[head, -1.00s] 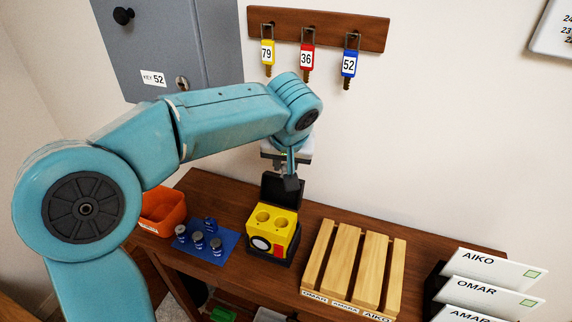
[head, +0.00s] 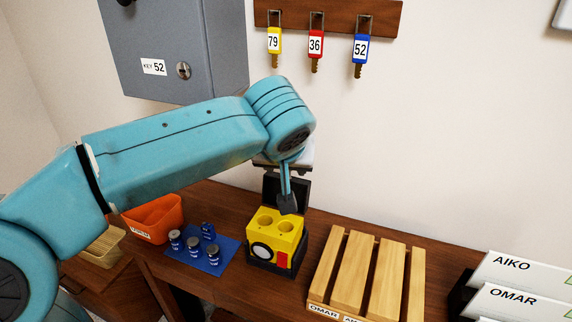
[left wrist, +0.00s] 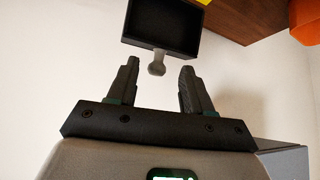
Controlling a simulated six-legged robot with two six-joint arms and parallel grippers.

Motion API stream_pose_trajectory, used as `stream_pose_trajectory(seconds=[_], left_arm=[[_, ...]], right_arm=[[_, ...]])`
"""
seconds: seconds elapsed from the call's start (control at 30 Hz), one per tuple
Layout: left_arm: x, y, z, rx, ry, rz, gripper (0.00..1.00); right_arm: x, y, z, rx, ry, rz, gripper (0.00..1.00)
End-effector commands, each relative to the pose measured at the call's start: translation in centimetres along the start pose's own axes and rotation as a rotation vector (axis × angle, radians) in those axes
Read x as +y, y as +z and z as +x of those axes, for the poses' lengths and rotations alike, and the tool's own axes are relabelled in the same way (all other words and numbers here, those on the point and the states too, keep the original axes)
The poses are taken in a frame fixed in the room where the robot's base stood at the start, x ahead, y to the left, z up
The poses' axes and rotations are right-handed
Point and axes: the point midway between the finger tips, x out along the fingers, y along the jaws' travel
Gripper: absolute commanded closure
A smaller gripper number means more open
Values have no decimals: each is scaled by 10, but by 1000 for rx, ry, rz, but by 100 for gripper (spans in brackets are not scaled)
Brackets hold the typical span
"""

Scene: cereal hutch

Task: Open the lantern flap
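The yellow lantern (head: 275,238) stands on the table in the head view, with two round empty-looking sockets in its top. Its black flap (head: 301,190) stands up at the back of the lantern, so the top is uncovered. In the left wrist view the flap (left wrist: 163,24) shows as a black panel with a pale knob (left wrist: 157,66). My left gripper (head: 287,202) is at the flap in the head view. In the left wrist view its fingers (left wrist: 160,72) are apart, with the knob between the tips and gaps on both sides. My right gripper is out of view.
Several batteries (head: 192,246) stand on a blue mat (head: 228,248) left of the lantern, near an orange bin (head: 155,218). A slatted wooden rack (head: 350,272) is to the right. A grey key cabinet (head: 175,50) and hanging keys (head: 316,45) are on the wall.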

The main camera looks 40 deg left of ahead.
Motion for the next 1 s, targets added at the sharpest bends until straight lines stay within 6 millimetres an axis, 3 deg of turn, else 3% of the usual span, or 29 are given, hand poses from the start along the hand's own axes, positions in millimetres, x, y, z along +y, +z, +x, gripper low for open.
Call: stream_pose_trajectory(seconds=[0.27,0.37,0.47,0.8,1.0], left_arm=[[0,0,-1,1,1,0,50],[0,-1,-10,2,2,0,50],[1,-2,-30,4,5,0,50],[1,-2,-120,3,6,1,50],[1,-1,-153,2,3,1,50]], right_arm=[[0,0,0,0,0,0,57],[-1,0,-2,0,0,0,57],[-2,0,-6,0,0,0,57],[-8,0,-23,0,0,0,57],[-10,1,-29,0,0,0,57]])
